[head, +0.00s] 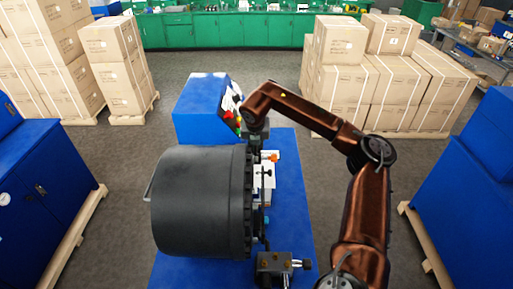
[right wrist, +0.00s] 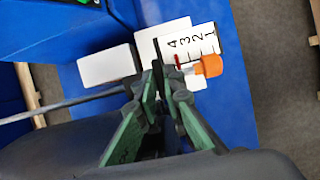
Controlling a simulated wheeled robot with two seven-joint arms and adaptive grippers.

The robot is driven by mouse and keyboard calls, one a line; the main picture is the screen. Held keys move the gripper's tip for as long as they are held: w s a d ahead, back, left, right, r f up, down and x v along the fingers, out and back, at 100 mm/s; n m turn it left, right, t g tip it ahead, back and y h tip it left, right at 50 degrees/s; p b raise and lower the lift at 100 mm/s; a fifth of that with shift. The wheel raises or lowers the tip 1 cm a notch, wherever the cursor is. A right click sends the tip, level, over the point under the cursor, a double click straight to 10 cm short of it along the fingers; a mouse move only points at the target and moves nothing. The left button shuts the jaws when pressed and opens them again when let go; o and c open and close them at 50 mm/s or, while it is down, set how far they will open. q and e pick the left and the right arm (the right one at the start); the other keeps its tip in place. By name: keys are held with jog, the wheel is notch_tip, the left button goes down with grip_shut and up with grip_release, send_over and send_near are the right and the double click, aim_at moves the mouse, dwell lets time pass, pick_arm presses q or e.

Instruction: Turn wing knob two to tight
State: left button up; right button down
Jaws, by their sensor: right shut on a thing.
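My right gripper (head: 256,140) reaches down from above, beside the big dark drum (head: 200,200) of the machine. In the right wrist view its green-sided fingers (right wrist: 167,85) are closed together on a small dark part, which looks like a wing knob mostly hidden between the tips. I cannot read which knob number it is. A white plate (right wrist: 203,40) marked 1 to 4 lies just beyond the fingertips, with an orange knob (right wrist: 209,65) and a thin red mark beside it. In the head view a black wing-shaped piece (head: 265,174) sits on a white plate lower down. My left gripper is out of view.
The machine stands on a blue bench (head: 290,210), with a blue box (head: 197,108) behind it. A dark clamp-like block (head: 275,263) is at the front. Carton stacks (head: 365,80) stand behind on the right, and blue cabinets flank both sides.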

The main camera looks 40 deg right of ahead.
jog(key=c, duration=2)
grip_release()
jog(key=shift+c, duration=0.2)
jog(key=v, duration=1.2)
